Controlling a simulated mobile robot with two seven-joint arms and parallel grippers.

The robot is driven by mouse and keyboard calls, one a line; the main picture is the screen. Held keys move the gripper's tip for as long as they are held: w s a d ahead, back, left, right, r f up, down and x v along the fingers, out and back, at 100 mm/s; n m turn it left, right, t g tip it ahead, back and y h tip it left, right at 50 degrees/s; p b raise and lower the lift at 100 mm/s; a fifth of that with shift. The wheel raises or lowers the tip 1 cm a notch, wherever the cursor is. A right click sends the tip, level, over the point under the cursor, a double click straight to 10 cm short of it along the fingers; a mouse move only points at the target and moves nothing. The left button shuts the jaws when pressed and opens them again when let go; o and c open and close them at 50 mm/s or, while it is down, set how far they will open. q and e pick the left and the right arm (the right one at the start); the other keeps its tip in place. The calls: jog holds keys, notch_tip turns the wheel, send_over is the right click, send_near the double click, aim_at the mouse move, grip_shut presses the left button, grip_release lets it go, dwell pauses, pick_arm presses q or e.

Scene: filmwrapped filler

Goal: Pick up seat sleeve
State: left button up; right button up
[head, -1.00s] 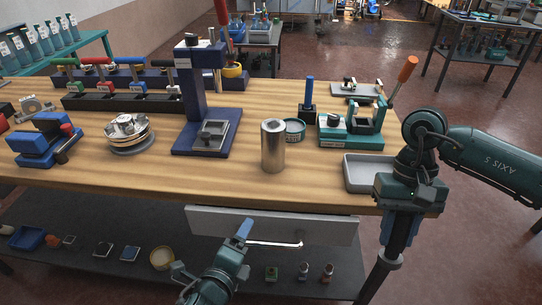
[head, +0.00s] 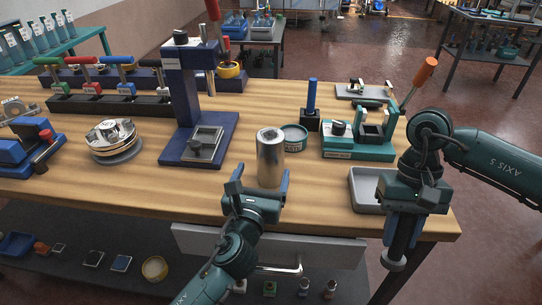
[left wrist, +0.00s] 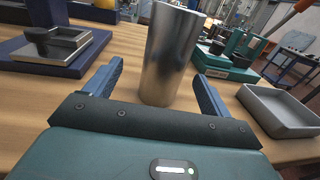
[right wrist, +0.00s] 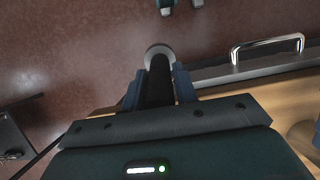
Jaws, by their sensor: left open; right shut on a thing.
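A silver metal cylinder (head: 270,158), which looks like the seat sleeve, stands upright on the wooden bench near its front edge. My left gripper (head: 260,181) is open in front of it, with fingers pointing at it. In the left wrist view the cylinder (left wrist: 168,58) stands between the lines of the two fingers, with visible gaps on both sides. My right gripper (head: 408,205) is shut on a dark rod (right wrist: 159,80) with a pale metal end, held hanging down by the bench's right front corner. The cylinder's far side is hidden.
A grey tray (head: 366,207) lies right of the cylinder. A teal tin (head: 293,138) and a teal fixture (head: 355,153) stand behind it. A blue press (head: 190,110) stands to the left. A drawer with a handle (head: 280,270) hangs below the bench edge.

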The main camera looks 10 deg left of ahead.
aim_at(272, 131)
pick_arm(q)
jog(key=w, duration=0.2)
jog(key=w+d, duration=0.1)
jog(key=w, duration=0.4)
jog(key=shift+w+d+f, duration=0.15)
jog(key=shift+d, duration=0.15)
pick_arm(e)
jog(key=shift+f, duration=0.1)
pick_arm(q)
jog(key=shift+c, duration=0.2)
